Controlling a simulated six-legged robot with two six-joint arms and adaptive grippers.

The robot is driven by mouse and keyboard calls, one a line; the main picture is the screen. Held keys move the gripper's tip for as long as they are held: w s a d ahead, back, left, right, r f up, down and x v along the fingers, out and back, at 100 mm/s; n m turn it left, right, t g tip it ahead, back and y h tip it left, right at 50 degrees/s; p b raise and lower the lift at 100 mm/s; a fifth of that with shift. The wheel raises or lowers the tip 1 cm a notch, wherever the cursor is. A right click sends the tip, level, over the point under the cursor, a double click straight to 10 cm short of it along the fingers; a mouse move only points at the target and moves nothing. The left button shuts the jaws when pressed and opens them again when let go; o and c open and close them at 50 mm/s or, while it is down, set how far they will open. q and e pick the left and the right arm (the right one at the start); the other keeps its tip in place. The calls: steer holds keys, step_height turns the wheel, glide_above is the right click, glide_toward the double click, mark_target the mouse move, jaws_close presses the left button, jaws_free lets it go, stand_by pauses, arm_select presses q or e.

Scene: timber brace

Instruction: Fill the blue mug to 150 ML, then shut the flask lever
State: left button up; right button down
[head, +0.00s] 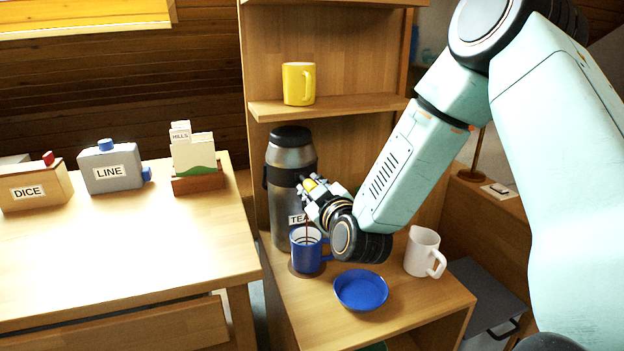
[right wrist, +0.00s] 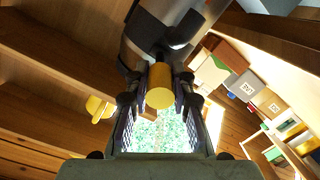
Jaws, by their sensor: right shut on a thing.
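The steel flask (head: 290,153) with a black lid stands on the wooden shelf unit, its TEA label partly hidden by my gripper. The blue mug (head: 305,254) stands upright on a brown coaster (head: 293,270) in front of the flask. A thin dark stream (head: 307,232) falls into the mug. Lines show on its pale inside wall, but I cannot read the level. My right gripper (head: 312,188) is at the flask's front, shut on the yellow flask lever; the lever's round end (right wrist: 159,88) sits between the fingers in the right wrist view. My left gripper is out of view.
A blue dish (head: 361,291) and a white mug (head: 421,252) stand right of the blue mug. A yellow mug (head: 298,84) is on the shelf above.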

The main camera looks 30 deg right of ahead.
stand_by(0.4)
steer(key=c, duration=1.1)
jaws_free()
steer(key=shift+v, duration=3.8)
steer(key=shift+r, duration=0.2)
